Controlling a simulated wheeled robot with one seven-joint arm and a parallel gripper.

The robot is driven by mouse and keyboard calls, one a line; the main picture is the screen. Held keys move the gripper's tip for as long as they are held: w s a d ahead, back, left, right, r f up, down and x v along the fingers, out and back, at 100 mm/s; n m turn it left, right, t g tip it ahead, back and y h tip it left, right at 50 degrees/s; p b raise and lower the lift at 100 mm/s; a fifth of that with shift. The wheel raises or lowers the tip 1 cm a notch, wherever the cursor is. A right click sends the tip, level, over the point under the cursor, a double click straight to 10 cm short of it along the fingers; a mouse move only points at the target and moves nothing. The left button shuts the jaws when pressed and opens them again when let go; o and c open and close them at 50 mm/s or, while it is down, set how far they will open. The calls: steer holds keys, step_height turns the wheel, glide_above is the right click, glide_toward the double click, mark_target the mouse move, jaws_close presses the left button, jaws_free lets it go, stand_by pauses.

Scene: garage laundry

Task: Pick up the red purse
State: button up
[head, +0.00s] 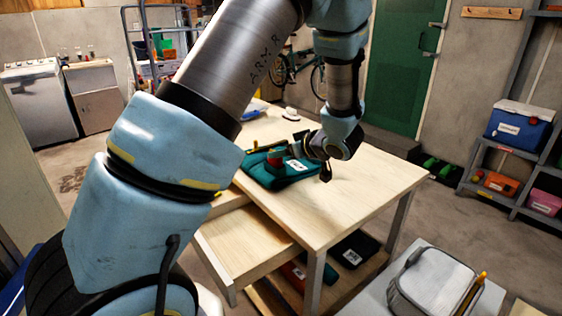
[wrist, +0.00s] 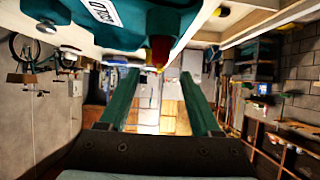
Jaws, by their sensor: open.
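A small red item (head: 275,154) sits on a teal folded cloth-like item (head: 262,176) with a white label, on the wooden table. I cannot tell if it is the red purse. My gripper (head: 283,157) reaches in from the right, low over the teal item, close to the red item. In the wrist view the two green fingers of my gripper (wrist: 161,78) are apart with nothing held between them. The red item (wrist: 160,49) with a yellow part shows just above the fingertips in that picture. Whether they touch is unclear.
The wooden table (head: 375,184) is bare to the right of the teal item. A drawer or side board (head: 238,240) juts out in front. A partly hidden red item (head: 292,274) and a dark labelled item (head: 353,250) lie on the lower shelf. A grey bag (head: 436,283) stands front right.

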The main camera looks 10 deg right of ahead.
steer(key=p+x, duration=0.1)
steer(key=x, duration=0.2)
steer(key=p+x, duration=0.1)
steer(key=x, duration=0.3)
steer(key=shift+w+r, duration=0.15)
steer(key=shift+r, duration=0.1)
steer(key=shift+w+a+f, duration=0.1)
steer(key=shift+w+f, duration=0.2)
steer(key=shift+w, duration=0.05)
jaws_close()
